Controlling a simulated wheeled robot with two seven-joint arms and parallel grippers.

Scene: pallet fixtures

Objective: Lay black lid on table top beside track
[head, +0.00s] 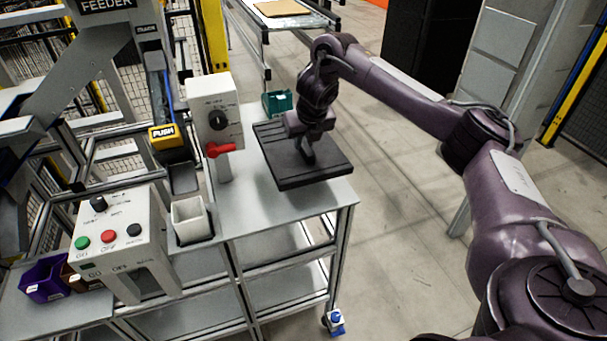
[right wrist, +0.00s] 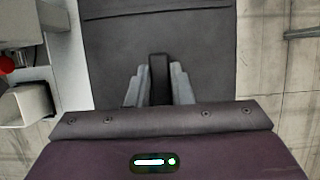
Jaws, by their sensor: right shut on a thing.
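The black lid (head: 312,172) is a flat dark rectangular panel over the right part of the grey table top (head: 262,208), close to its surface. I cannot tell whether it touches the table. My right gripper (head: 306,160) is above the lid's middle and shut on its upright handle. In the right wrist view the lid (right wrist: 205,55) fills the middle, and the fingers of my right gripper (right wrist: 159,88) close on the dark handle from both sides. The track (head: 184,178) runs down at the left of the table, beside a white switch box. My left gripper is not in view.
The white box with a red lever (head: 216,118) stands left of the lid. A white square cup (head: 190,220) and a button panel (head: 112,235) are farther left. A teal bin (head: 278,103) is behind the lid. Bare table shows in front of it.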

